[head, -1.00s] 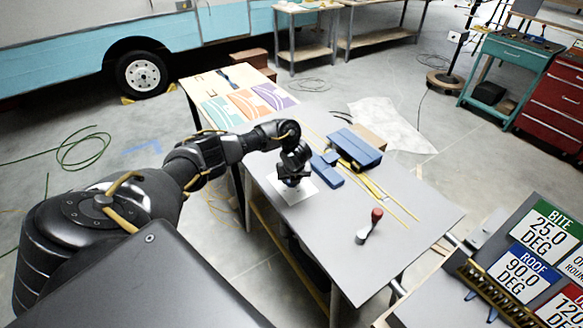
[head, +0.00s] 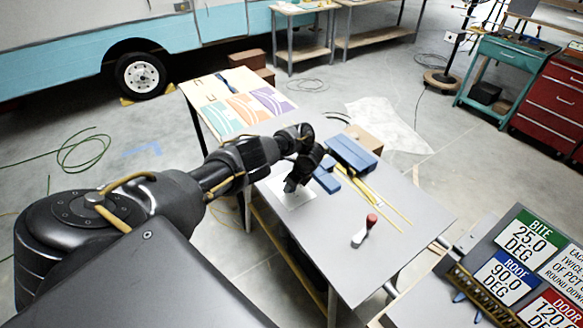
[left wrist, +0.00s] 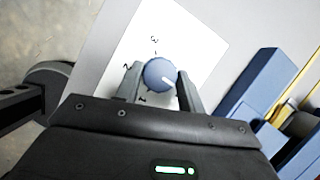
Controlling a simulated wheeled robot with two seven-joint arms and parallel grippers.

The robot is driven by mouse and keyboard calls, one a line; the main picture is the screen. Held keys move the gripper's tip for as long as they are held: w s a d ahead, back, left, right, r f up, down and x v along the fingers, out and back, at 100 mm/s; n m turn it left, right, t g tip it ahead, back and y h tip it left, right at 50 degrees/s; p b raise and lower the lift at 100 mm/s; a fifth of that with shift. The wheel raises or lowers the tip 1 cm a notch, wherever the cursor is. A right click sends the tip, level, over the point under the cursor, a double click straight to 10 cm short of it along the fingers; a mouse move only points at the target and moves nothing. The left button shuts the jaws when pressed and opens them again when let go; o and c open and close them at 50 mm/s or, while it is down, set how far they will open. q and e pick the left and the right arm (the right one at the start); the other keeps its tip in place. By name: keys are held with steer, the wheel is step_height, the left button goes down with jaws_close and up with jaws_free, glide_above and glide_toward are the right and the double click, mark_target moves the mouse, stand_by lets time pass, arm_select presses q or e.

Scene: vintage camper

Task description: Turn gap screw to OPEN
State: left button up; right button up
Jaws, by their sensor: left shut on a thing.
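The gap screw looks like a round blue-grey knob (left wrist: 159,75) with a white pointer line, on a white plate (left wrist: 195,38). The plate bears the marks 1, 2 and 3. The pointer points to the right in the left wrist view, away from the 2. No OPEN mark is readable. My left gripper (left wrist: 158,74) is shut on the knob, one finger on each side. In the head view, my left gripper (head: 291,186) is low over the white plate (head: 297,199) and hides the knob. My right gripper is not in view.
A blue folding machine (head: 350,153) and blue blocks (head: 326,180) stand close right of the plate on the grey table (head: 345,265). Yellow rods (head: 380,197) lie beside the machine. The table's front middle is clear.

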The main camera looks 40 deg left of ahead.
arm_select(q)
steer(key=shift+a+n, duration=0.1)
steer(key=shift+n, duration=0.3)
steer(key=o, duration=1)
steer(key=shift+c, duration=0.2)
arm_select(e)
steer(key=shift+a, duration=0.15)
